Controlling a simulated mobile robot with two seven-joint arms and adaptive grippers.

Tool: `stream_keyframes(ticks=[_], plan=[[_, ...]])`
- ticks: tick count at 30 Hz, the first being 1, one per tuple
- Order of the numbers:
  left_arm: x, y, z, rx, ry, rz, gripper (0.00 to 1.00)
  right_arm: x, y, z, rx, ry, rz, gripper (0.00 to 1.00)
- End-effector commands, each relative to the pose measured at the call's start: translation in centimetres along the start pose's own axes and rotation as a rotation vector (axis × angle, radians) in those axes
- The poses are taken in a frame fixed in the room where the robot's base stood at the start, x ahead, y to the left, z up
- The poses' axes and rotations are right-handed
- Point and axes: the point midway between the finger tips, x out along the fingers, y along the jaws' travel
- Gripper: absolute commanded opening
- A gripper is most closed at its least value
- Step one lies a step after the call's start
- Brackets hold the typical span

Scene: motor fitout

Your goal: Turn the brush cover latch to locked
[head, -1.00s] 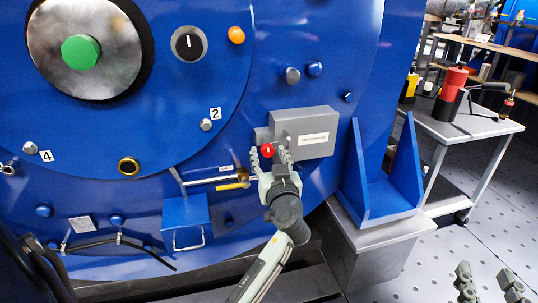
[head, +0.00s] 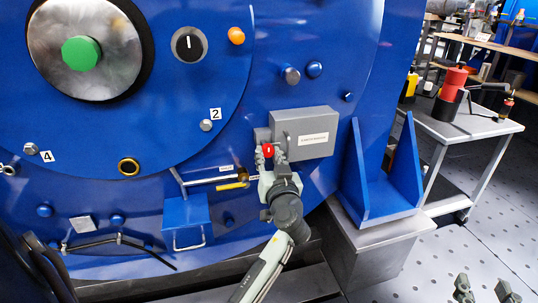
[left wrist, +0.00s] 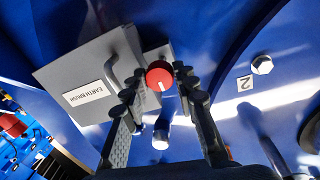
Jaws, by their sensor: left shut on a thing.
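The brush cover is a grey box (head: 318,122) on the blue motor housing, with a white label that reads EARTH BRUSH in the left wrist view (left wrist: 85,93). Its latch is a round red knob (head: 268,150) with a white line, beside the box's left side in the head view. The knob also shows in the left wrist view (left wrist: 160,75), between the two fingers. My left gripper (head: 268,163) is shut on the red knob; its fingers hide part of the knob in the head view. My right gripper (head: 485,290) is empty, fingers apart, at the lower right.
A brass fitting with a yellow lever (head: 233,185) lies just left of my left gripper. A blue box with a handle (head: 186,222) is below it. A blue bracket (head: 385,190) stands to the right. A grey cart (head: 460,128) holds tools farther right.

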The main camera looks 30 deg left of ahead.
Motion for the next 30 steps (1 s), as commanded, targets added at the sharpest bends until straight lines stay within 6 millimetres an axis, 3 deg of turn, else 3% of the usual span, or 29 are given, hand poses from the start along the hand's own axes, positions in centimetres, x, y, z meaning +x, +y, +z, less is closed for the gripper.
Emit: stream_keyframes(ticks=[4,5,9,20,30], plan=[[0.0,0.0,0.1,0.002,0.000,-0.001,0.00,0.0,0.0,0.0,0.000,0.002,0.000,0.40],[0.0,0.0,0.1,0.002,0.000,-0.001,0.30,0.0,0.0,-0.1,0.000,0.002,-0.001,0.40],[0.0,0.0,0.1,0.001,0.000,-0.001,0.48,0.0,0.0,-0.1,0.001,0.003,-0.001,0.40],[0.0,-0.1,-0.4,-0.002,0.001,-0.001,0.49,0.0,0.0,-0.1,0.000,0.005,0.000,0.40],[-0.1,-1.1,-6.2,-0.007,0.003,-0.002,0.49,0.0,0.0,-0.1,0.001,0.004,-0.001,0.40]])
